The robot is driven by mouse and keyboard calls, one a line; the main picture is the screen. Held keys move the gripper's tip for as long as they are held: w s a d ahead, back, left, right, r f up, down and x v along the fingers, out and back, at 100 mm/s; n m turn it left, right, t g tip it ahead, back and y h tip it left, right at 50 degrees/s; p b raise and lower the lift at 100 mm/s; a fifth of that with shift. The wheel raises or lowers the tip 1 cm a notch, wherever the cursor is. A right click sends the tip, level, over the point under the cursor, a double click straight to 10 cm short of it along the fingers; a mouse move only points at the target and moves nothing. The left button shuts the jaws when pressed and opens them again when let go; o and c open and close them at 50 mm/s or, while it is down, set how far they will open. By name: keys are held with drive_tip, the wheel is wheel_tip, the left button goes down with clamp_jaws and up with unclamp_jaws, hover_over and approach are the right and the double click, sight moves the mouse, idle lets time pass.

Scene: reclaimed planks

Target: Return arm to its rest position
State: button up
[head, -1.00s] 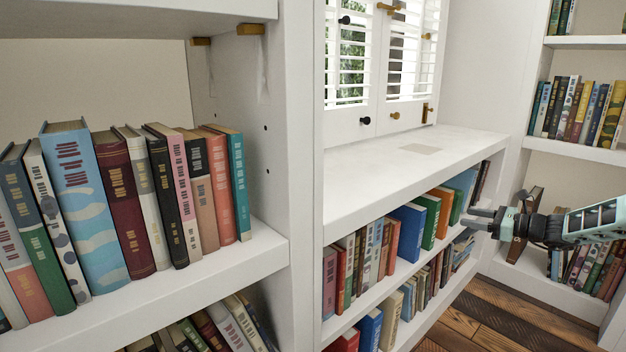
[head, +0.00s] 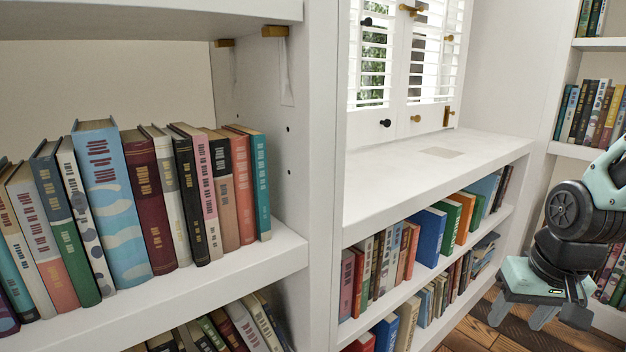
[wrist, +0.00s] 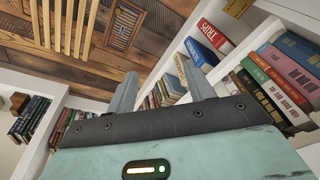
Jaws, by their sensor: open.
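My gripper (head: 538,316) is at the right edge of the head view, pointing down beside the low shelves, with its fingers apart and nothing between them. In the wrist view its two fingers (wrist: 163,93) stand apart and empty, with the floor and shelved books beyond them. My arm is folded above the gripper at the right edge of the head view, partly cut off by the frame.
A white bookshelf (head: 250,268) with a row of upright books fills the left. A low white shelf unit (head: 440,165) with a bare top stands under a shuttered window (head: 412,55). The plank floor (head: 470,335) is partly visible.

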drive_tip(key=s+a+r+n+g+p, duration=0.1)
drive_tip(key=s+a+r+n+p, duration=0.15)
drive_tip(key=s+a+n, duration=0.45)
drive_tip(key=s+a+r+n+g+p, duration=0.1)
drive_tip(key=s+a+r+n, duration=0.2)
drive_tip(key=s+a, duration=0.8)
wheel_tip(320, 180, up, 38)
drive_tip(key=w+p, duration=0.2)
drive_tip(key=p, duration=3.5)
drive_tip(key=shift+m, duration=0.4)
